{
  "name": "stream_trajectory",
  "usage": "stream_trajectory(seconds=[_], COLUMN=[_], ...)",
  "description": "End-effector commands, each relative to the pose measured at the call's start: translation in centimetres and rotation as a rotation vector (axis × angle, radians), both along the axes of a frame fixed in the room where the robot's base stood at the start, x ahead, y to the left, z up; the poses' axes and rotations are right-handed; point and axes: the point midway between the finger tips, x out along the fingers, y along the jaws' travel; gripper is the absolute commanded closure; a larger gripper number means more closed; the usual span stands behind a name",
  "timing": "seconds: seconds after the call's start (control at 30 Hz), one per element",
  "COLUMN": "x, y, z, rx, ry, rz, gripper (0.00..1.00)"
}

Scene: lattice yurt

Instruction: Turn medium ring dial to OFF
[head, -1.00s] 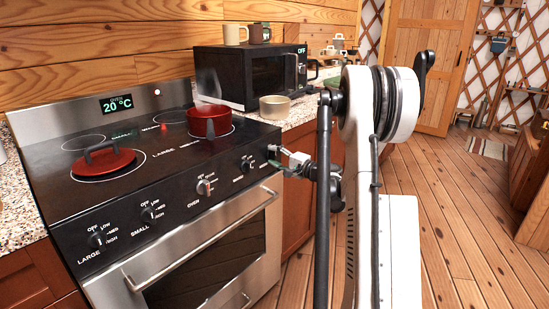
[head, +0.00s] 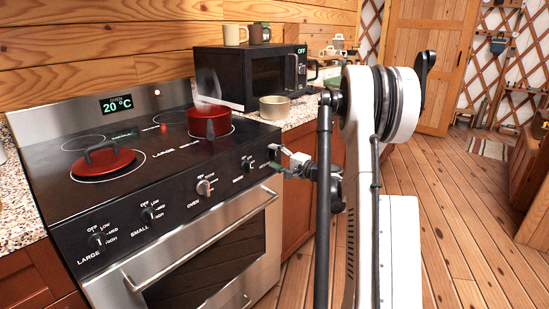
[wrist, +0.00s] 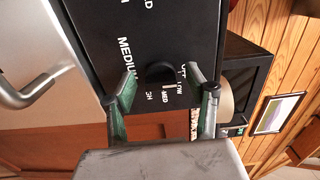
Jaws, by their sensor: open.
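My gripper (wrist: 160,88) is open, with one green-padded finger on each side of the dial. I cannot tell whether either finger touches it. In the head view my gripper (head: 274,157) is at the right end of the stove panel and largely hides this dial. The dial's exact setting is unclear.
The stove (head: 150,150) carries a red lid (head: 103,163) and a red pot (head: 209,122). Other dials, including the oven dial (head: 204,187), line the panel to the left. A microwave (head: 250,75) and a beige bowl (head: 274,107) stand on the counter. The oven handle (head: 200,243) juts out below.

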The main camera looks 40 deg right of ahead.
Motion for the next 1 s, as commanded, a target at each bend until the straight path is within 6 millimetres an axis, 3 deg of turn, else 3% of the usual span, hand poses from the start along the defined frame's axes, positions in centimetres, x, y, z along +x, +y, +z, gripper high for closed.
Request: stream_trajectory(seconds=[0.17, 0.6, 0.8, 1.0], x=[-2.2, -10.1, -11.5, -11.7], y=[-0.4, -1.6, -1.7, -1.8], z=[0.0, 0.0, 0.0, 0.0], rx=[0.0, 0.0, 0.0, 0.0], ry=[0.0, 0.0, 0.0, 0.0], rz=[-0.003, -0.003, -0.001, -0.001], gripper=[0.49, 0.49, 0.49, 0.49])
